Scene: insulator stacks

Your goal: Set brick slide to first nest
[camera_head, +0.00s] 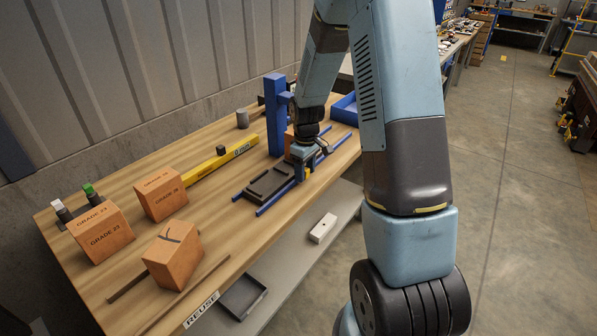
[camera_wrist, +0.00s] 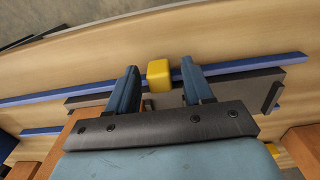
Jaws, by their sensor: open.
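The brick slide (camera_head: 268,184) is a dark, flat carriage with recessed nests, lying between two blue rails on the wooden bench. It also shows in the wrist view (camera_wrist: 235,87) as a long grey strip. Its yellow knob (camera_wrist: 158,74) stands near the blue rail. My gripper (camera_head: 304,164) is low over the slide's right end in the head view. In the wrist view my gripper (camera_wrist: 159,66) is open, with the knob between its two blue fingers and a gap visible on each side. My arm partly hides the slide's far end.
A blue post (camera_head: 276,118) rises behind the slide, with an orange brick partly hidden beside it. Three orange bricks (camera_head: 160,195) stand at the bench's left. A yellow bar (camera_head: 222,160) lies behind the slide. A blue tray (camera_head: 345,109) sits at the far right.

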